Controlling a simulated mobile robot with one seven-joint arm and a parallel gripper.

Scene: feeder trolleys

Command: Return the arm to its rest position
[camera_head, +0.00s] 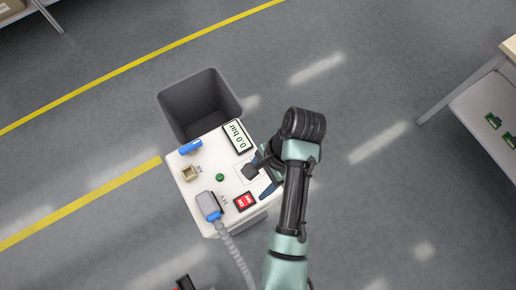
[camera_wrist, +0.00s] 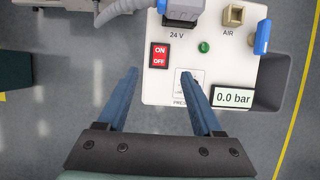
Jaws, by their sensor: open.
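My gripper (camera_head: 261,178) is open and empty over the right side of a white control panel (camera_head: 207,160). In the wrist view its two blue fingers (camera_wrist: 159,72) are spread apart, the right one over a label partly reading "PRES". A dark knob (camera_head: 250,171) shows by the fingers in the head view; whether they touch it I cannot tell. My arm reaches in from the lower right, bent at the elbow. The panel carries a red ON/OFF switch (camera_wrist: 159,55), a green lamp (camera_wrist: 204,46) and a display (camera_wrist: 233,97) reading 0.0 bar.
A grey plug (camera_head: 208,205) with a hose sits at 24 V. An AIR socket (camera_head: 189,173) and a blue part (camera_head: 190,147) are on the panel. A grey bin (camera_head: 200,83) adjoins it. A shelf (camera_head: 482,112) with green boards stands right. Floor between is clear.

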